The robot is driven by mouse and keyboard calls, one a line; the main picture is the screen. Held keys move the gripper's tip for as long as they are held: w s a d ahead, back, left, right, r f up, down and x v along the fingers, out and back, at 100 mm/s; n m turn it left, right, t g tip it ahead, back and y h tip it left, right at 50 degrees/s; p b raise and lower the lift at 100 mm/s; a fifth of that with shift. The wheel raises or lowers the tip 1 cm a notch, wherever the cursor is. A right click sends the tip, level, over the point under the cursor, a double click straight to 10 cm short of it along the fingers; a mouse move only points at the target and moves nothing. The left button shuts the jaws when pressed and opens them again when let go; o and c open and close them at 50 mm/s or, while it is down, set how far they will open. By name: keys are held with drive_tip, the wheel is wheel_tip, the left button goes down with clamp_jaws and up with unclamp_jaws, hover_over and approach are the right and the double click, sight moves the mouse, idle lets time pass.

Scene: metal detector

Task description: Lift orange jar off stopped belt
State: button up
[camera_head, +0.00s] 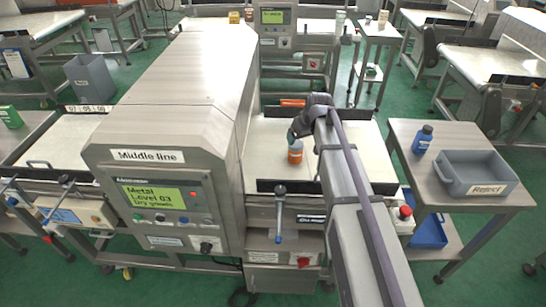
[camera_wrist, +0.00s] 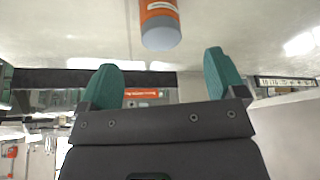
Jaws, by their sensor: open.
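The orange jar (camera_head: 295,155) stands upright on the pale belt (camera_head: 267,150), just right of the middle line's metal detector. It has a pale label band. In the wrist view the jar (camera_wrist: 160,15) is at the top centre, partly cut off by the frame edge, with its grey end towards me. My gripper (camera_wrist: 163,72) has two green fingers spread wide with nothing between them. The jar lies beyond the fingertips, lined up with the gap. In the head view my gripper (camera_head: 294,134) is close to the jar, partly hidden by my own wrist.
The metal detector housing (camera_head: 165,110) stands tall left of the jar. Dark rails (camera_head: 285,187) edge the belt. To the right, a side table (camera_head: 425,185) holds a blue bottle (camera_head: 422,140) and a grey Reject bin (camera_head: 475,178). An orange-red strip (camera_head: 292,102) lies behind the belt.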

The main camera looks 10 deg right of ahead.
sight(298, 146)
drive_tip(key=b+x, duration=0.5)
drive_tip(key=shift+d+f, duration=0.1)
drive_tip(key=shift+f, duration=0.25)
drive_tip(key=shift+w+f+b, duration=0.2)
drive_tip(key=shift+b, duration=0.15)
drive_tip(key=shift+r, duration=0.15)
drive_tip(key=b+x, duration=0.4)
drive_tip(key=x, duration=0.1)
drive_tip(key=shift+b, duration=0.3)
drive_tip(key=shift+c, duration=0.2)
drive_tip(key=c, duration=1)
wheel_tip(298, 146, up, 10)
drive_tip(key=p, duration=1)
drive_tip(key=shift+r+p, duration=0.2)
drive_tip(key=shift+p, duration=0.15)
